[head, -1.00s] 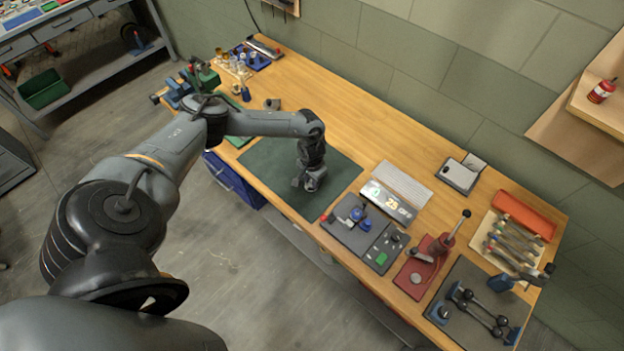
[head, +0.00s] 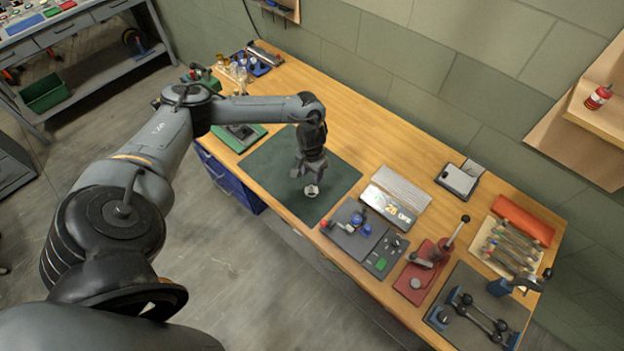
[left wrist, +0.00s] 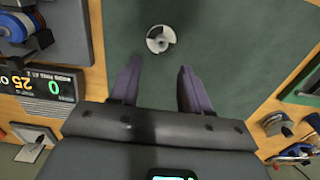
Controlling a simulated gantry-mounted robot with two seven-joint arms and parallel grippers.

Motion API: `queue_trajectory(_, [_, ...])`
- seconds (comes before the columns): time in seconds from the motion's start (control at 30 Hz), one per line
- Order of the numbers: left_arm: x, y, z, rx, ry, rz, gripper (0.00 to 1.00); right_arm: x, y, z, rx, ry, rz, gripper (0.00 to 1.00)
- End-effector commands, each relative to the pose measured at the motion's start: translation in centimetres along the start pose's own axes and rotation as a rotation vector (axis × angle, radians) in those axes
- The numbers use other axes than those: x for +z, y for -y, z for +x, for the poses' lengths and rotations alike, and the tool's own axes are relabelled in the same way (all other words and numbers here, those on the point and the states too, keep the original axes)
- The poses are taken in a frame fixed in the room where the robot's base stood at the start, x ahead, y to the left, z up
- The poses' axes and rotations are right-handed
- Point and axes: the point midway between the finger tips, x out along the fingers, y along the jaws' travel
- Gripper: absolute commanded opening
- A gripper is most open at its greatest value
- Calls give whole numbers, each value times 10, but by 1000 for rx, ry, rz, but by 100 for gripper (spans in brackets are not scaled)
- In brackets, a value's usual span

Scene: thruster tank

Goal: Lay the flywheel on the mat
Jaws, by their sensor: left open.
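The flywheel (head: 311,191), a small round pale-grey disc with darker segments and a hub, lies on the dark green mat (head: 265,165). In the left wrist view the flywheel (left wrist: 160,39) lies on bare mat (left wrist: 235,45), ahead of the fingertips and clear of the mat's edges. My left gripper (head: 308,172) is above the mat, just behind the disc in the head view. Its two fingers (left wrist: 158,78) are spread with nothing between them. My right gripper is in neither view.
A grey tray with blue parts (head: 352,230) and a display panel (head: 390,207) stand right of the mat. A red press (head: 425,265) is farther right. A green tray (head: 238,135) lies left. The wooden bench behind the mat is clear.

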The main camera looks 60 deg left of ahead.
Motion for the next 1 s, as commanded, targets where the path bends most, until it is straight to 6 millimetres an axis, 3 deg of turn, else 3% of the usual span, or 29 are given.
queue_trajectory(0.1, [0, 0, -19, -1, -1, 1, 47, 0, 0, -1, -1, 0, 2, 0])
queue_trajectory(0.3, [0, 0, -36, 0, -1, 1, 47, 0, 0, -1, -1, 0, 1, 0])
queue_trajectory(1.0, [0, 0, -40, 0, 1, 1, 47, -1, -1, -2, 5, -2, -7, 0])
